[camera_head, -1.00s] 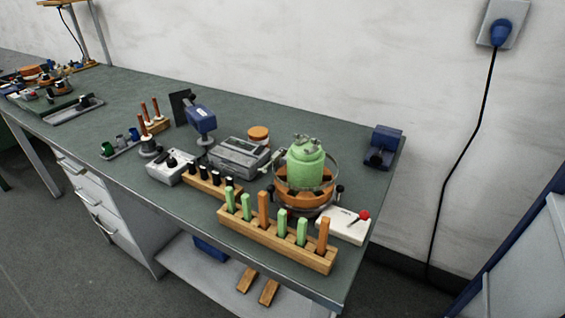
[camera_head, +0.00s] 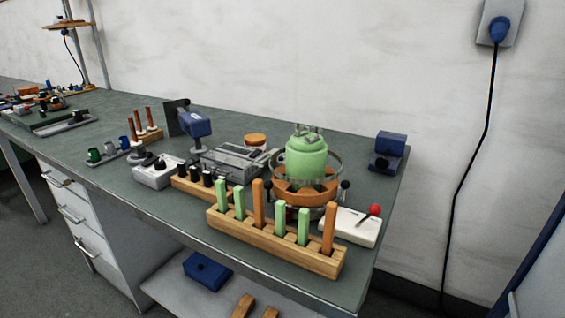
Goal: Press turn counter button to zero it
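A grey boxy device with a panel on top (camera_head: 235,160) stands mid-bench. A white box with a red ball-tipped lever (camera_head: 345,226) stands at the right front of the bench. A light grey box with black knobs (camera_head: 155,176) stands to the left. I cannot tell which of these is the turn counter, and no button is clear at this size. Neither of my grippers shows in the head view.
A green vessel (camera_head: 306,158) sits in an orange and metal ring stand. A wooden rack (camera_head: 272,245) with green and orange sticks lies along the front edge. A blue-headed stand (camera_head: 194,124) and a blue block (camera_head: 388,150) stand farther back.

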